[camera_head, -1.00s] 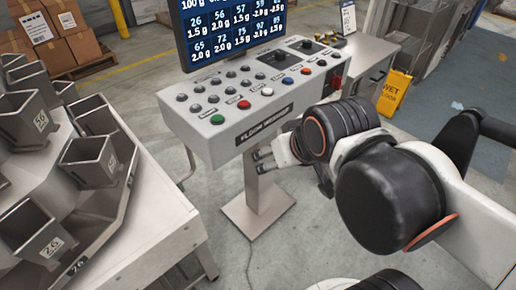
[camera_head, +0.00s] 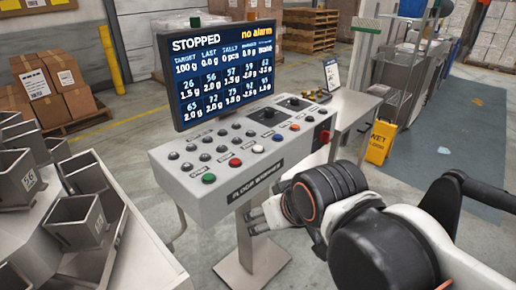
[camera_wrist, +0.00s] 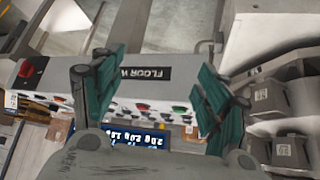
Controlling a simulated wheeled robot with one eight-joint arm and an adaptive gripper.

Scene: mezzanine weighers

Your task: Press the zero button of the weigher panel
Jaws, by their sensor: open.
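The weigher panel (camera_head: 165,178) is a grey slanted console on a post, with a dark label plate on its front. Its front row has a green button (camera_head: 209,178), a red one (camera_head: 235,162), a white one (camera_head: 258,149), a blue one (camera_head: 277,138) and an orange-red one (camera_head: 295,127). The small captions are unreadable, so I cannot tell which is zero. My gripper (camera_head: 257,220) is open and empty, in front of and below the panel's front face, apart from it. In the wrist view, the green-padded fingers (camera_wrist: 158,75) frame the upside-down label plate (camera_wrist: 146,73).
A screen (camera_head: 222,75) reading "STOPPED" and "no alarm" stands behind the buttons. A red knob (camera_head: 324,137) is on the panel's right end. Metal hoppers (camera_head: 75,221) stand at left.

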